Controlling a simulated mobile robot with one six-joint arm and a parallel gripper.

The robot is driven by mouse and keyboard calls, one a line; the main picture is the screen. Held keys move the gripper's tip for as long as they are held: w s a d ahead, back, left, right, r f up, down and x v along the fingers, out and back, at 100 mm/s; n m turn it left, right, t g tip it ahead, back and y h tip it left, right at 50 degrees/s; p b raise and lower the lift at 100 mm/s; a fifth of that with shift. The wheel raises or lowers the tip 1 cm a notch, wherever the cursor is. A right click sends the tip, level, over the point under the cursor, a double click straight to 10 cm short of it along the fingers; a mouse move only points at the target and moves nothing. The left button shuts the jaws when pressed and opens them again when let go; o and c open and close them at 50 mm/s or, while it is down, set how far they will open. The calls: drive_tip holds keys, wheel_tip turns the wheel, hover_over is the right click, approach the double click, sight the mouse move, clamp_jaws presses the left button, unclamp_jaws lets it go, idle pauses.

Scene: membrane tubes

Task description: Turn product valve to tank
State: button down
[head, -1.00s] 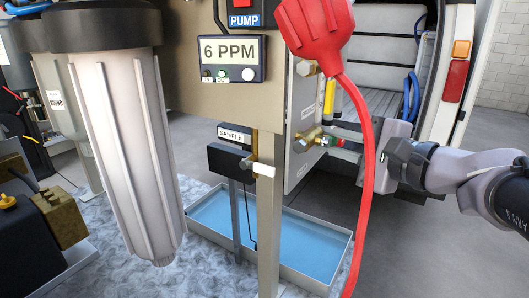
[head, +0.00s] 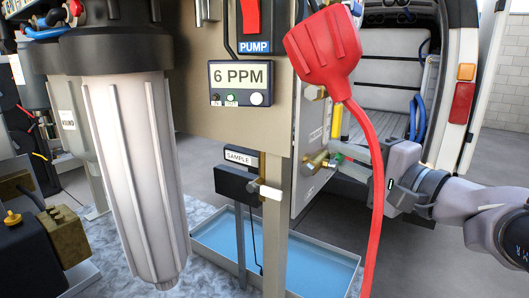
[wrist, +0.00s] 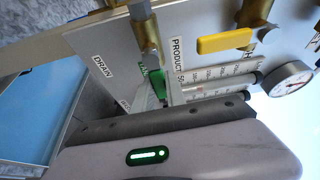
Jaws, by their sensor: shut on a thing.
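A brass valve (head: 315,162) sticks out of the side panel below the pump box, with a bit of green beside it. In the wrist view, a green handle (wrist: 157,83) lies under a brass fitting, between the DRAIN label (wrist: 103,67) and the PRODUCT label (wrist: 177,57). My gripper (head: 347,160) reaches in from the right to this valve and is shut on the green handle. The fingers' exact hold is partly hidden behind the red cable and the gripper's own body.
A red plug (head: 322,50) and its cable hang in front of my gripper. A yellow handle (wrist: 224,41) and a gauge (wrist: 290,79) sit beside the valve. A blue-lined tray (head: 330,262) lies below. A filter housing (head: 135,180) stands left.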

drive_tip(key=c, duration=1.4)
unclamp_jaws()
drive_tip(key=shift+o, duration=0.2)
drive_tip(key=p+v, duration=0.2)
drive_tip(key=v, duration=1.5)
drive_tip(key=shift+s, duration=0.25)
